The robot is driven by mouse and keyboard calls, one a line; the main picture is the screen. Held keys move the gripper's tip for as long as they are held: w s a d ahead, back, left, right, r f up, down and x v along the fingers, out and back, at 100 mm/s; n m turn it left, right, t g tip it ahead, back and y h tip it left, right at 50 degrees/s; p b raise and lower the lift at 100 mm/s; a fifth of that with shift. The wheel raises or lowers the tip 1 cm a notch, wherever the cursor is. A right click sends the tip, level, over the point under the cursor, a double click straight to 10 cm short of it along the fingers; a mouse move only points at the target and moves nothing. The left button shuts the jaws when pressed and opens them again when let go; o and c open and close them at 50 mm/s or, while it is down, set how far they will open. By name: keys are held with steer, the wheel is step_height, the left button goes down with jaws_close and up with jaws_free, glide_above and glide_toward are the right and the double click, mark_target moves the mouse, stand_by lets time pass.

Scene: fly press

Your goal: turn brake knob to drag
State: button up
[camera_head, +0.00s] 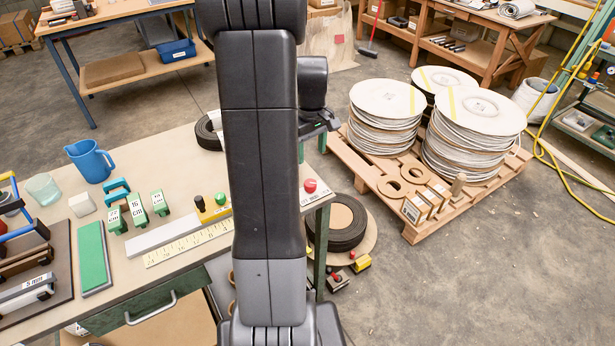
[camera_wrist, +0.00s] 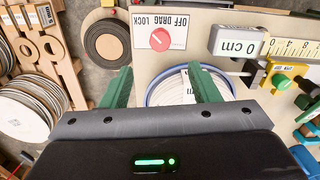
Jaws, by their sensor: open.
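The brake knob (camera_wrist: 160,39) is a red round knob on a white plate (camera_wrist: 178,21) lettered OFF, DRAG and LOCK. In the wrist view it sits beyond my fingertips, roughly between them. A pale mark shows on it, too small to tell which word it points to. In the head view the red knob (camera_head: 310,186) is at the right end of the bench, just right of my arm. My gripper (camera_wrist: 160,86) has two green fingers spread wide, with nothing held and apart from the knob. My arm hides the fingers in the head view.
A blue-rimmed reel (camera_wrist: 178,88) lies behind the fingers in the wrist view. A 0 cm block (camera_wrist: 238,42), a yellow ruler (camera_wrist: 290,48) and a yellow block with a green knob (camera_wrist: 282,82) are to the right. The bench top (camera_head: 180,160) has clear room left of my arm.

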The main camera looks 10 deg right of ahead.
mark_target(311, 183)
step_height(311, 183, down, 12)
steer(key=shift+r, duration=0.15)
stand_by(0.3)
steer(key=c, duration=1)
